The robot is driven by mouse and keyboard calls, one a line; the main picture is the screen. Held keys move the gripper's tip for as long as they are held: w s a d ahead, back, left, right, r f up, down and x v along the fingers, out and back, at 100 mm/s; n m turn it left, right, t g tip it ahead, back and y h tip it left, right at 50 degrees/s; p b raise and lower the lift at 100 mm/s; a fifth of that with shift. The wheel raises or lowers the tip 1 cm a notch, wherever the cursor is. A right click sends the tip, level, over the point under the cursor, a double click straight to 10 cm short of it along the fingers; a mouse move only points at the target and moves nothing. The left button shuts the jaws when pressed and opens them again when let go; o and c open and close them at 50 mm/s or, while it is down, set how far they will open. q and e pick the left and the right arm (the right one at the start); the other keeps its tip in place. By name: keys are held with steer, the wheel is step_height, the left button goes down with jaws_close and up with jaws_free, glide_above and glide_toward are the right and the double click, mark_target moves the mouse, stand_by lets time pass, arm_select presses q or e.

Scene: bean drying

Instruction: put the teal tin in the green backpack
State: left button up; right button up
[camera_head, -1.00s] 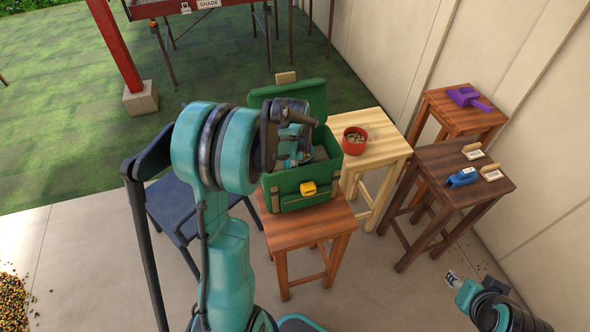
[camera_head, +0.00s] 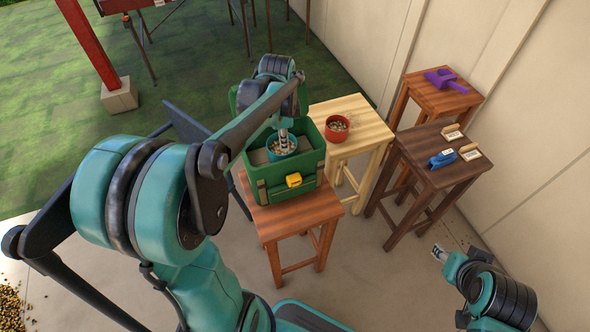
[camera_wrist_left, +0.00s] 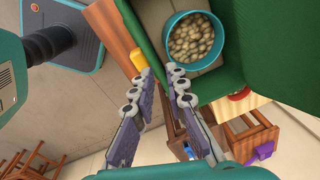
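The teal tin (camera_head: 272,153), full of pale beans, shows in the opening of the green backpack (camera_head: 318,158). In the left wrist view the tin (camera_wrist_left: 168,42) lies just beyond my fingertips, beside green fabric. The backpack stands with its flap up on a reddish wooden stool. My left gripper (camera_head: 284,138) points down over the tin. In the left wrist view its two fingers (camera_wrist_left: 161,72) are apart with nothing between them. The tin's base is hidden. My right gripper (camera_head: 439,253) is low at the right, away from the backpack; its finger gap is unclear.
A red bowl (camera_head: 337,128) stands on a pale stool (camera_head: 365,125) behind the backpack. A dark stool (camera_head: 425,168) holds a blue scoop (camera_head: 442,159) and labelled blocks. A purple scoop (camera_head: 444,79) lies on another stool. A wall borders the right; beans lie on the floor at left.

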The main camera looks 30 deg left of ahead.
arm_select(q)
steer(key=s+d+r+n+t, duration=0.1)
steer(key=s+d+n+t, duration=0.5)
steer(key=s+d+n, duration=0.4)
steer(key=s+d, duration=0.3)
steer(key=shift+s+d+r+n, duration=0.2)
steer(key=shift+r+n, duration=0.15)
steer(key=shift+n, duration=0.05)
step_height(320, 180, down, 7)
steer(key=b, duration=0.7)
